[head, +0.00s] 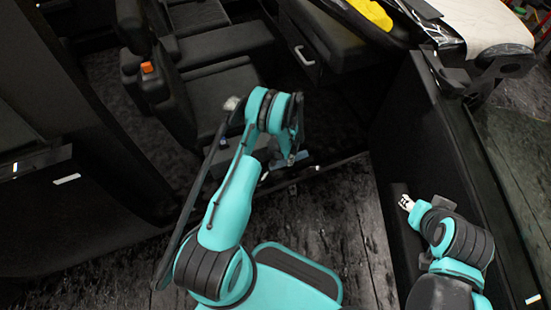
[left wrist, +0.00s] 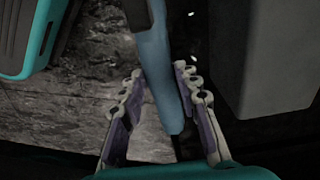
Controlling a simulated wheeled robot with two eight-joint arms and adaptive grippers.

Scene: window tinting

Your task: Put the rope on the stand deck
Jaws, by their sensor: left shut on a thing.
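My left gripper (head: 292,152) hangs over the car's door sill, mostly hidden behind its own wrist. In the left wrist view, its fingers (left wrist: 158,105) are on either side of a long, smooth blue-grey thing (left wrist: 155,60) with a dark end, and are shut on it. A small blue-grey part (head: 306,156) shows beside the gripper in the head view. I cannot tell whether this thing is the rope. My right gripper (head: 405,202) has pale fingertips by the dark door panel; its opening is too small to judge. I cannot make out the stand deck.
The open car interior with dark seats (head: 215,95) lies ahead. A dark door panel (head: 425,130) stands at the right. A yellow thing (head: 372,12) and a pale padded surface (head: 490,25) are at the top right. Worn dark floor (head: 345,215) shows between.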

